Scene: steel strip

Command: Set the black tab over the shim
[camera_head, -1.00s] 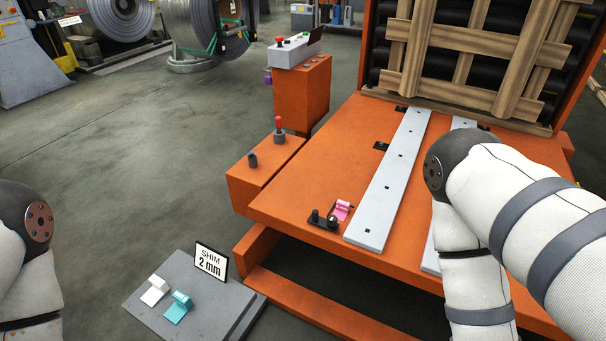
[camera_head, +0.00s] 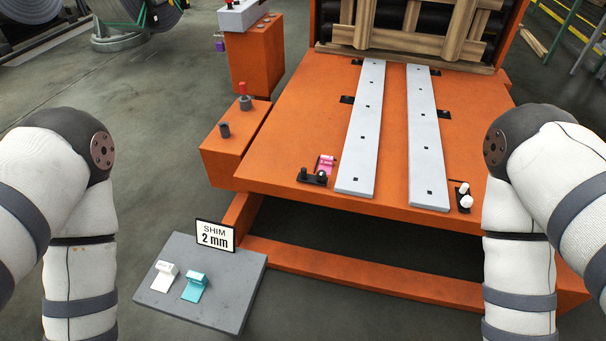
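A pink shim (camera_head: 326,164) lies on the orange table, beside the near end of the left grey strip (camera_head: 362,130). A black tab (camera_head: 312,178) with two dark knobs sits just in front of the pink shim, close to it. I cannot tell whether they touch. Another black tab (camera_head: 463,203) with white knobs is at the near end of the right grey strip (camera_head: 427,140). A white shim (camera_head: 165,276) and a teal shim (camera_head: 195,287) lie on a grey stand. My arms come down at both sides; both grippers are out of the picture.
The grey stand (camera_head: 230,300) bears a sign (camera_head: 215,236) reading "SHIM 2 mm" and stands front left of the orange table (camera_head: 280,160). An orange control post (camera_head: 255,55) stands behind left. Wooden slats (camera_head: 420,25) close the table's far end.

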